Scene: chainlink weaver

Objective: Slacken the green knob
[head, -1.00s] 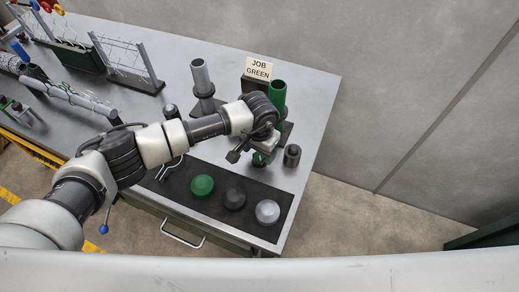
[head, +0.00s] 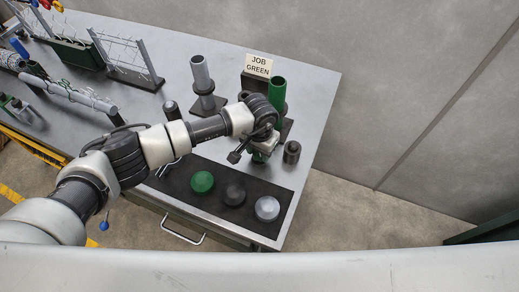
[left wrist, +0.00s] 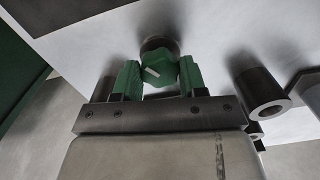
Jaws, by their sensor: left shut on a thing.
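The green knob (left wrist: 160,68) is a faceted block with a white mark on its face, in front of a dark round base, in the left wrist view. My left gripper (left wrist: 159,80) has a green-faced finger on each side of it and is shut on it. In the head view my left gripper (head: 264,146) is low over the right end of the bench, and the wrist hides most of the knob. A green tube (head: 278,92) stands upright just behind, near a sign (head: 258,65) reading "JOB GREEN". My right gripper is in neither view.
A dark mat (head: 218,204) at the bench's front edge holds a green dome (head: 202,182), a black dome (head: 235,194) and a silver dome (head: 267,208). A short dark cylinder (head: 292,152) stands right of the gripper. A grey tube (head: 201,74) stands behind the arm.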

